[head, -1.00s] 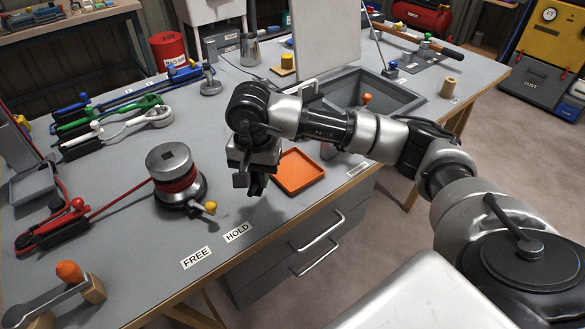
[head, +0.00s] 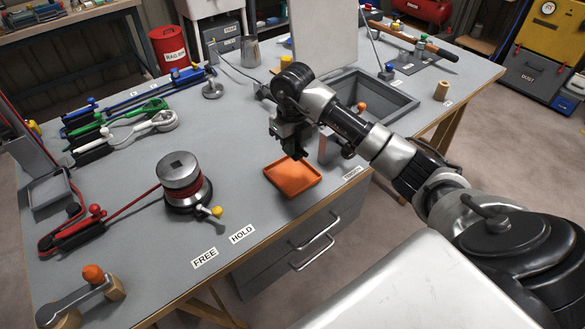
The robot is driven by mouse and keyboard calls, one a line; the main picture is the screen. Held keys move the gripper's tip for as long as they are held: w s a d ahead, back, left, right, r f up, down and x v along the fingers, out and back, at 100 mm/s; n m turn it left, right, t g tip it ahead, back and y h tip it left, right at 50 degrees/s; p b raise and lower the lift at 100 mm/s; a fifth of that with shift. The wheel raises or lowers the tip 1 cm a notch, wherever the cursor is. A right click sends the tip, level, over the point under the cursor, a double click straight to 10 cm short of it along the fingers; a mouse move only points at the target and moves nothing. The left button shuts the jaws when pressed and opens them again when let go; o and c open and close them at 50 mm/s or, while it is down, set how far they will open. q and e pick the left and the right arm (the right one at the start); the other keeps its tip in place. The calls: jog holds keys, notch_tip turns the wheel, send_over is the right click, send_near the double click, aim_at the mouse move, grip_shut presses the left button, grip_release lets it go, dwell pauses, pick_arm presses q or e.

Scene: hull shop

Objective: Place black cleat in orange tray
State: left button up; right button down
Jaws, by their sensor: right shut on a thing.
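The orange tray (head: 306,180) lies on the grey workbench near its front edge, left of the square sink. My right gripper (head: 298,153) points down above the back part of the tray. It is shut on a small dark thing, most likely the black cleat, which is hard to tell apart from the dark fingers. I see no other black cleat clearly. The tray's visible floor looks empty, but its back rim is partly hidden by the gripper. My left gripper is out of view.
A winch (head: 181,180) with red line stands left of the tray, its yellow-tipped handle (head: 216,212) reaching towards it. The sink (head: 385,103) and an upright pale panel (head: 322,35) stand behind my right arm. Bench between winch and tray is clear.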

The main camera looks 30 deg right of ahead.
aim_at(293, 176)
jog(key=shift+f, duration=3.95)
jog(key=shift+f, duration=0.15)
jog(key=c, duration=1.1)
grip_release()
notch_tip(293, 176, up, 12)
jog(key=shift+r+b, duration=0.2)
jog(key=shift+b, duration=0.15)
